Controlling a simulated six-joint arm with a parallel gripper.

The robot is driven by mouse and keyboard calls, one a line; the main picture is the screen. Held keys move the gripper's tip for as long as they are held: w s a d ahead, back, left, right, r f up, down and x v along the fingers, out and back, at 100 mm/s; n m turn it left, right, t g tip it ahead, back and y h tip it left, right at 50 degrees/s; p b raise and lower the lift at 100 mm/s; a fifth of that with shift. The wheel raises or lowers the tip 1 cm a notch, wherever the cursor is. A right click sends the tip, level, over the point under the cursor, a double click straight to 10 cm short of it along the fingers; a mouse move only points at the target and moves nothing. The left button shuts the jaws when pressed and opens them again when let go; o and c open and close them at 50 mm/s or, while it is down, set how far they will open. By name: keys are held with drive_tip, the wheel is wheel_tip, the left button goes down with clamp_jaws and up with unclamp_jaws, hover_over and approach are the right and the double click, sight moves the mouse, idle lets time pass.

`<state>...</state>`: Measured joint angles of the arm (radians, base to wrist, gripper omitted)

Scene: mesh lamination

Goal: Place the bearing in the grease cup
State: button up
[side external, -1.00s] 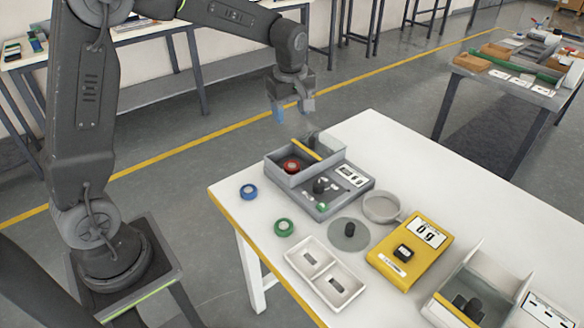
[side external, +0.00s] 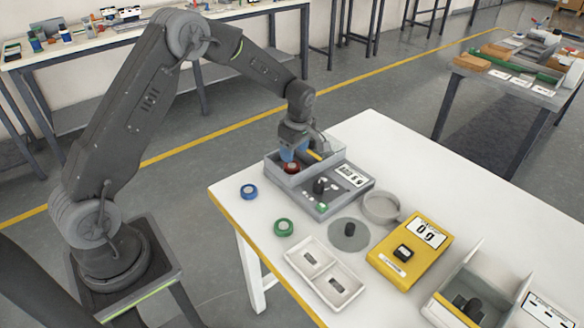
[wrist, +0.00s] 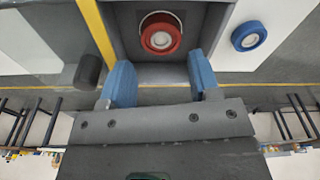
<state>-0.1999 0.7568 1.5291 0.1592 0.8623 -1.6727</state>
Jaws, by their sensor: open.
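A red ring-shaped piece with a pale centre, which may be the bearing, sits in a grey open-topped box (side external: 277,172). The red ring (side external: 291,167) is partly covered by my gripper in the side view. In the wrist view the red ring (wrist: 161,34) lies just beyond and between my blue fingertips. My gripper (side external: 293,154) is open and empty, low over the box. In the wrist view my gripper (wrist: 161,70) shows its two fingers well apart. A round grey shallow dish (side external: 381,207), possibly the grease cup, stands on the table to the right.
A blue ring (side external: 249,191) and a green ring (side external: 284,227) lie on the white table. A grey disc with a black knob (side external: 348,234), a white two-part tray (side external: 325,273) and a yellow scale (side external: 410,250) stand nearby.

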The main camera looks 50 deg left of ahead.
sight(292, 165)
drive_tip(key=f, duration=0.5)
drive_tip(key=shift+s+a+f, duration=0.1)
drive_tip(key=shift+s+a, duration=0.05)
drive_tip(key=shift+a, duration=0.05)
drive_tip(key=c, duration=0.7)
